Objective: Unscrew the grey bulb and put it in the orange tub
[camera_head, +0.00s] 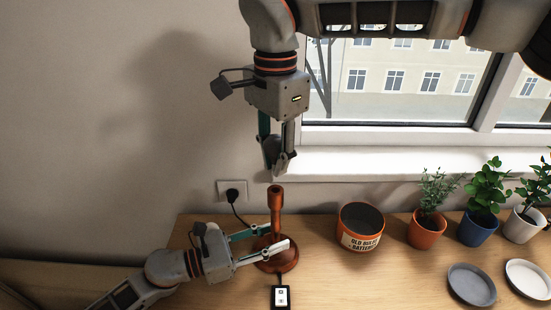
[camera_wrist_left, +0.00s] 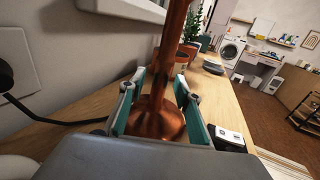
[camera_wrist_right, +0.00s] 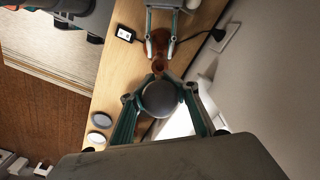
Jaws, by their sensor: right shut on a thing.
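The grey bulb (camera_head: 271,150) is between the fingers of my right gripper (camera_head: 279,160), which is shut on it. It hangs above the top of the copper-coloured lamp (camera_head: 275,208), with a gap between them. In the right wrist view the round bulb (camera_wrist_right: 160,98) sits between both fingers. My left gripper (camera_head: 264,240) has its fingers spread on either side of the lamp's base; in the left wrist view they flank the lamp (camera_wrist_left: 156,122), and contact is hard to judge. The orange tub (camera_head: 352,240), labelled for old bulbs, stands right of the lamp and looks empty.
Potted plants in an orange pot (camera_head: 421,232), a blue pot (camera_head: 477,230) and a white pot (camera_head: 524,226) stand right of the tub. A grey plate (camera_head: 471,284) and a white plate (camera_head: 528,279) lie in front. A black switch box (camera_head: 281,297) lies before the lamp.

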